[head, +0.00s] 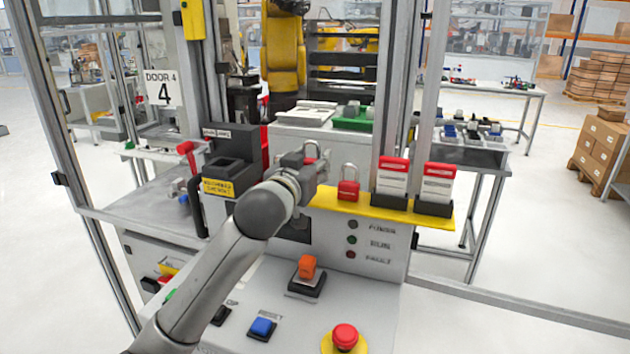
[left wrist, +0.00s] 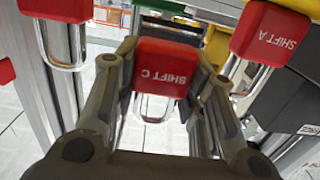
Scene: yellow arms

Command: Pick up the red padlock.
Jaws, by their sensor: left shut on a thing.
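Red padlocks with metal shackles hang or stand at the yellow ledge (head: 371,208). One padlock (head: 348,189) shows clearly in the head view, just right of my left gripper (head: 308,166). In the left wrist view, my left gripper (left wrist: 165,80) is shut around a red padlock marked SHIFT C (left wrist: 165,66), with its shackle between the fingers. Beside it are a padlock marked SHIFT A (left wrist: 270,32) on the right and another red padlock (left wrist: 58,8) at the upper left. In the head view my gripper mostly hides the held padlock. My right gripper is not in view.
Two red-and-white tag packs (head: 392,178) stand in black holders on the ledge's right. A dark box with a yellow label (head: 232,168) stands left. Below are an orange switch (head: 307,267), a blue button (head: 262,327) and a red emergency stop (head: 345,336). Metal posts flank the ledge.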

